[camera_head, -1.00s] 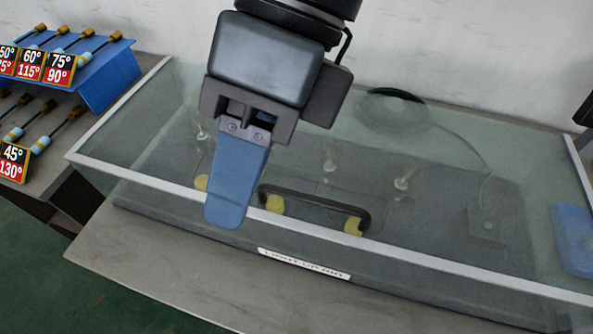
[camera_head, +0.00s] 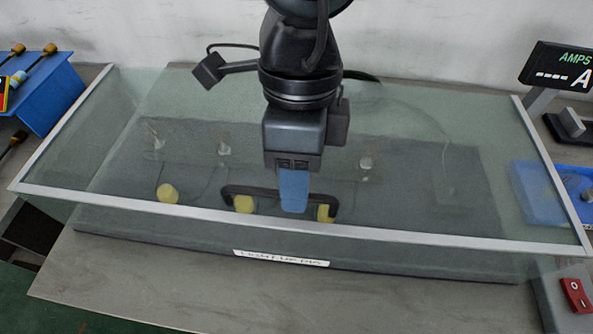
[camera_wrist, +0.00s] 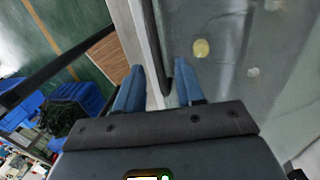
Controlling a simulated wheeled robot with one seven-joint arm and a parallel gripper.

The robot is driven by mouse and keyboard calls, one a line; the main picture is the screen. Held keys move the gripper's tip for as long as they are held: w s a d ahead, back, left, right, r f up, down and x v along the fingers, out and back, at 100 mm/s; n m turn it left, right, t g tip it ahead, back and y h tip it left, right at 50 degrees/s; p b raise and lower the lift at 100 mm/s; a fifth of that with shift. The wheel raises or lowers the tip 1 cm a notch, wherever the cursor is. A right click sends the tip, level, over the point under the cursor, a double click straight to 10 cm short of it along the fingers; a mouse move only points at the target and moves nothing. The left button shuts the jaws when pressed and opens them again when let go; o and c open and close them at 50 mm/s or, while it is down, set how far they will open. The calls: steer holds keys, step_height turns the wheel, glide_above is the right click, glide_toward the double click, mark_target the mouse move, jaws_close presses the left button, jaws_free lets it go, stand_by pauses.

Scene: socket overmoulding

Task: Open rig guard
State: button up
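The rig guard is a clear cover with a pale metal frame (camera_head: 130,202), lying down over the dark rig. Its black bar handle (camera_head: 262,193) is near the front edge. My gripper (camera_head: 293,207) points down at the right half of the handle in the head view, its blue fingers overlapping the bar. In the wrist view my gripper (camera_wrist: 160,88) has its two blue fingers apart. A dark bar, apparently the handle (camera_wrist: 161,50), runs down to the gap between them, beside the pale frame edge (camera_wrist: 140,35). Contact cannot be told.
Yellow knobs (camera_head: 167,193) and pale fittings (camera_head: 224,147) show through the guard. A blue tool rack (camera_head: 45,100) stands left, an amps display (camera_head: 560,70) and blue bin (camera_head: 580,185) right. A red switch (camera_head: 576,295) is at front right. The front bench strip is clear.

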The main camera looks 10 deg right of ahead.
steer(key=shift+s+f, duration=0.1)
steer(key=shift+f, duration=0.2)
jaws_close()
stand_by(0.5)
